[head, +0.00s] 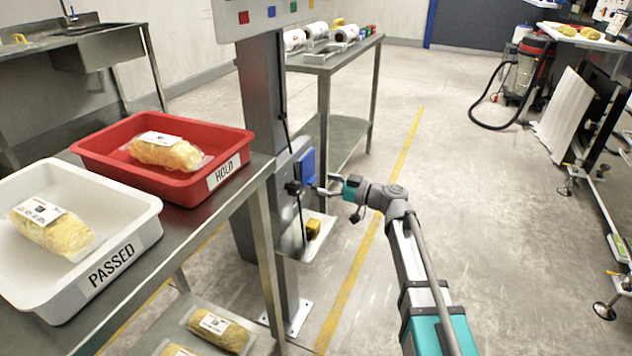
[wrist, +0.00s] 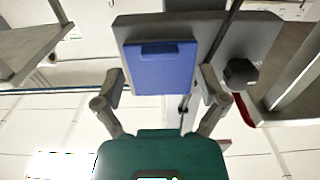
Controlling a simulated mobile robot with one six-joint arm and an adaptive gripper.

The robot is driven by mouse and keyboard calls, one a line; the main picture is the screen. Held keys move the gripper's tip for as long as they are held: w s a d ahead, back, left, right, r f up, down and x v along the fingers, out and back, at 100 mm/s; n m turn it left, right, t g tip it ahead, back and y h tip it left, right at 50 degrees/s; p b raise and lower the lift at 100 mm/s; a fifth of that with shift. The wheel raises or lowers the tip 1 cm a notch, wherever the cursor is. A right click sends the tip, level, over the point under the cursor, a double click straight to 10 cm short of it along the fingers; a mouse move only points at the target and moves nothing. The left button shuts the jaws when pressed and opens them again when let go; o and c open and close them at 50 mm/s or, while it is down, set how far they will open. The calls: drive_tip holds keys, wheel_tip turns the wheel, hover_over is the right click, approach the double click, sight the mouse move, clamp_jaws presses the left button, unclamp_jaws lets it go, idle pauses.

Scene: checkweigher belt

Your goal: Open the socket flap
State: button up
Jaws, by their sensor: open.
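The blue socket flap (head: 307,168) is on a grey box on the column beside the steel table. In the wrist view the flap (wrist: 160,72) fills the upper middle, with a raised lip along its upper edge. It looks flat against its grey plate (wrist: 258,38), so it appears closed. My gripper (head: 324,185) is open just in front of the flap. In the wrist view its two fingers (wrist: 161,84) stand at the flap's left and right sides with nothing held between them. Whether a finger touches the flap cannot be told.
A black knob-like part (wrist: 240,74) sits right of the flap in the wrist view, near a dark cable. A red HOLD tray (head: 246,136) and a white PASSED tray (head: 40,298) stand on the table at left.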

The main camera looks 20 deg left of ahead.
sight(315, 180)
drive_tip(key=shift+w+a, duration=0.15)
drive_tip(key=shift+a, duration=1.55)
drive_tip(key=c, duration=1.2)
drive_tip(key=shift+d, duration=0.15)
clamp_jaws()
drive_tip(key=shift+a, duration=0.2)
drive_tip(key=shift+d+p, duration=0.1)
drive_tip(key=shift+p, duration=0.25)
